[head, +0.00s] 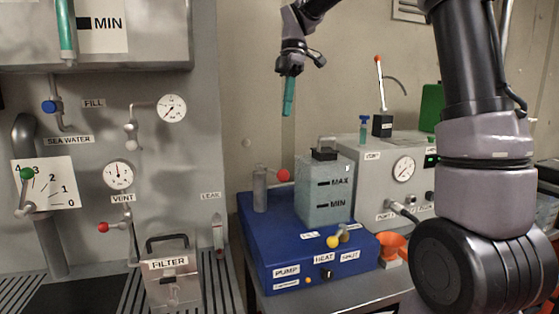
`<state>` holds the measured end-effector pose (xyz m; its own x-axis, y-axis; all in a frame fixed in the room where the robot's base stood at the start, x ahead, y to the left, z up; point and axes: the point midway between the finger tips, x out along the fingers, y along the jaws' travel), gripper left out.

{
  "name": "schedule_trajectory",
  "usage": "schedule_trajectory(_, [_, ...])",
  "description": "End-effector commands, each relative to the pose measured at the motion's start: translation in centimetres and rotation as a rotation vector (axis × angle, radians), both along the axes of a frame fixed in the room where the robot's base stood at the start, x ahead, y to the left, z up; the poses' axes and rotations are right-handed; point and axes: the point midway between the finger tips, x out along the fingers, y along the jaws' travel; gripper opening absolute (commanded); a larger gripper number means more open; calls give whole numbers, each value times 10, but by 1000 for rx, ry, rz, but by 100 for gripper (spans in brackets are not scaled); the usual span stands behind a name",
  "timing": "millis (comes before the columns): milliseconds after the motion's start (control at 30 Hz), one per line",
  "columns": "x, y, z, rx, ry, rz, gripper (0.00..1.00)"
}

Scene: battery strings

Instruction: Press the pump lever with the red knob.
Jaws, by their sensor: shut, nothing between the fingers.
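The pump is a blue box unit (262,240) with a PUMP label on its front. A grey upright cylinder (260,190) stands at its back left. A short lever ends in a red knob (283,175) just right of the cylinder, beside the clear tank. My gripper (288,110) hangs in the air above the red knob, its teal fingers pointing down, shut and empty. A clear gap shows between the fingertips and the knob. How far apart they are in depth I cannot tell.
A clear tank marked MAX and MIN (325,192) stands right of the knob. A tall red-tipped lever (379,75) and a red VENT knob (103,227) are elsewhere.

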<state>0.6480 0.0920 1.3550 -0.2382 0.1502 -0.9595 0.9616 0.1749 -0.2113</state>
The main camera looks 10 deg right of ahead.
Motion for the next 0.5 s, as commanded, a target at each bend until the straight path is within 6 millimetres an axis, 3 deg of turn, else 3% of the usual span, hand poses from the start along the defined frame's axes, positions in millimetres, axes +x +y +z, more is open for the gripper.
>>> schedule_trajectory(500, [-2,1,-5,4,-1,20,0])
